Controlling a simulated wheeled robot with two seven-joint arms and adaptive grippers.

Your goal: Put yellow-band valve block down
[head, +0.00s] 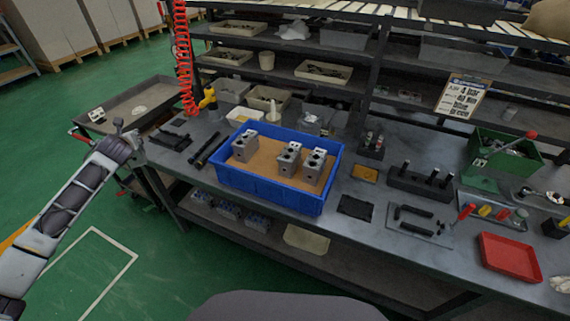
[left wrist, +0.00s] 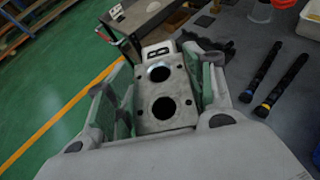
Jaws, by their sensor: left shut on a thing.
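My left gripper (head: 127,136) is at the left end of the bench, between the bench and the grey cart. In the left wrist view its green-padded fingers (left wrist: 167,100) are shut on a grey valve block (left wrist: 166,92). The block's face has two round dark holes, and a black B mark shows at its far end. No yellow band is visible on it. In the head view the held block is hard to make out. Several similar grey blocks stand in the blue bin (head: 268,189). My right gripper is in neither view.
A grey cart tray (head: 140,97) stands left of the bench. Two dark rod-like tools (head: 207,149) lie left of the bin. A dark holder (head: 170,138) lies near the bench's left end. Racks and a red tray (head: 508,257) occupy the right side.

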